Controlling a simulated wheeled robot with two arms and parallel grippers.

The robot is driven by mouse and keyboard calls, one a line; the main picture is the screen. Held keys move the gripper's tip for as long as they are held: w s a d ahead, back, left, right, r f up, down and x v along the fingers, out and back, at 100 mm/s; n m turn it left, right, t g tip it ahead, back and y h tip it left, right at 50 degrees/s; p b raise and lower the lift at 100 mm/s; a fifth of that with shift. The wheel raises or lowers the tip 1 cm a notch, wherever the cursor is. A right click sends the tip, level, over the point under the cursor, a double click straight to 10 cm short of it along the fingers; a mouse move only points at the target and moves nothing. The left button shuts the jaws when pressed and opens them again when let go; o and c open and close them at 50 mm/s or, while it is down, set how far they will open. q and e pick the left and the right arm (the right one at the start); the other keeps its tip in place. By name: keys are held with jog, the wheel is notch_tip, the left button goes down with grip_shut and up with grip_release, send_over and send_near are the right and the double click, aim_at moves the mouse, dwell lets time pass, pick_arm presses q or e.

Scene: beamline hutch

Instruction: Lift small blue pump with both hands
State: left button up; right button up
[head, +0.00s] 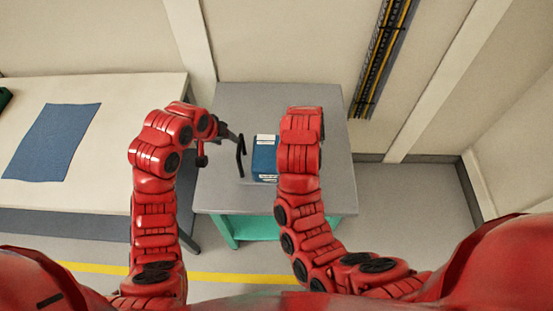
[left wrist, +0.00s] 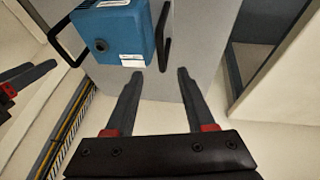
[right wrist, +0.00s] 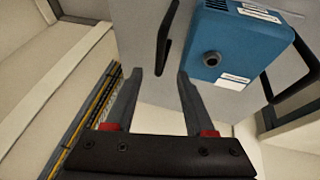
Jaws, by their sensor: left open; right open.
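The small blue pump (head: 264,163) is a box with white labels, standing on the grey table top. It shows with a dark round port in the left wrist view (left wrist: 125,38) and right wrist view (right wrist: 235,42). A black bar handle stands out on each side. My left gripper (left wrist: 160,76) is open, with one handle (left wrist: 163,38) lined up between its fingertips. My right gripper (right wrist: 159,74) is open, with the other handle (right wrist: 166,42) lined up between its fingertips. I cannot tell whether the fingers touch the handles. My right arm hides the right gripper in the head view.
The grey table (head: 235,105) has a green lower shelf (head: 250,228) and is otherwise clear around the pump. A pale bench (head: 100,100) with a blue mat (head: 55,142) stands at the left. A cable tray (head: 385,55) runs along the back wall.

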aim_at(238, 148)
pick_arm(q)
jog(key=x, duration=1.2)
jog(key=shift+d+f, duration=0.15)
jog(key=shift+f, duration=0.2)
pick_arm(e)
jog(key=x, duration=1.2)
jog(key=shift+w+f, duration=0.15)
jog(key=shift+f, duration=0.15)
pick_arm(q)
grip_shut()
pick_arm(e)
grip_shut()
jog(key=shift+r, duration=0.1)
